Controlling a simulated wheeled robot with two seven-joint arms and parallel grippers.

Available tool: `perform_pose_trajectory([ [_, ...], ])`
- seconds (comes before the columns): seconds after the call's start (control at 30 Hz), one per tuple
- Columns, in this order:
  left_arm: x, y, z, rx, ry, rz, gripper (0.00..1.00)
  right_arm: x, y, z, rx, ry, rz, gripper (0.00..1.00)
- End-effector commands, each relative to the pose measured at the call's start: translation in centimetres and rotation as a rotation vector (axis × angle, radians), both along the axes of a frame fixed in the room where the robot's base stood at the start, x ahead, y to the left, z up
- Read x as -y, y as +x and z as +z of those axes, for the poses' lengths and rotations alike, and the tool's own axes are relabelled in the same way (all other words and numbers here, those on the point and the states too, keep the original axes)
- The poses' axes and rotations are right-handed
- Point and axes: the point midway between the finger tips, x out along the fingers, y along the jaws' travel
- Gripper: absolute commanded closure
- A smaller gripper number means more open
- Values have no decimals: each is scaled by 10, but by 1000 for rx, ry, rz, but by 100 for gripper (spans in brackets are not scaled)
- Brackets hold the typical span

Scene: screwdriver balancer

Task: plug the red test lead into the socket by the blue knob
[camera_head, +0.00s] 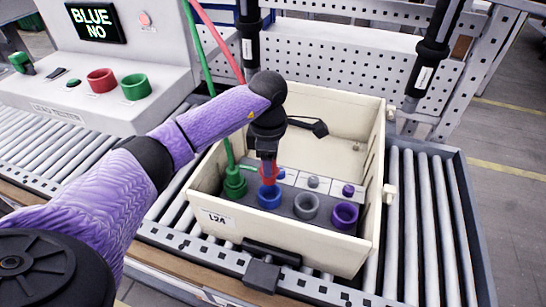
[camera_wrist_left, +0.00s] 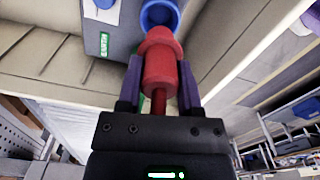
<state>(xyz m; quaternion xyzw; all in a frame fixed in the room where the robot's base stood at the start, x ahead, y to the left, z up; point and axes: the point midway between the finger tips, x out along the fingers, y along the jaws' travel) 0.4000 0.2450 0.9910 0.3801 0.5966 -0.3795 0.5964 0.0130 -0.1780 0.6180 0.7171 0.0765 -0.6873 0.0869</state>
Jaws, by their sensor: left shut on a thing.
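My left gripper (camera_head: 267,158) is shut on the red test lead's plug (camera_wrist_left: 161,62), between its two purple fingers in the left wrist view. The plug's tip is at the mouth of the blue socket (camera_head: 269,197) and overlaps its rim in the left wrist view (camera_wrist_left: 158,10). I cannot tell how far inside it is. A small blue knob (camera_head: 280,173) sits just behind this socket, partly hidden by the plug. The red cable (camera_head: 217,38) runs up from behind my arm. My right gripper is not in view.
A green plug (camera_head: 234,178) stands in the green socket at left. Grey (camera_head: 306,206) and purple (camera_head: 344,215) sockets stand at right, with small knobs behind. The cream crate (camera_head: 372,190) walls surround them on the roller conveyor. A console screen (camera_head: 95,22) reads "BLUE NO".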

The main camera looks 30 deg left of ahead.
Motion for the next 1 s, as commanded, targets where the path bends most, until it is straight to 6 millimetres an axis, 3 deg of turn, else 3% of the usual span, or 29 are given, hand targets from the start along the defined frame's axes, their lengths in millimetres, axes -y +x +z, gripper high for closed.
perform_pose_trajectory([
  [0.03, 0, 0, -13, -2, 0, -1, 100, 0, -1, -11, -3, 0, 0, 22],
  [0.2, 0, 0, -31, -2, 0, -2, 100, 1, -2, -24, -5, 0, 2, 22],
  [0.73, 1, 0, -29, 1, 0, -5, 100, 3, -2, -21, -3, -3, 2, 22],
  [1.0, 1, 0, -37, 0, 0, -5, 100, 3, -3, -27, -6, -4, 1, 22],
])
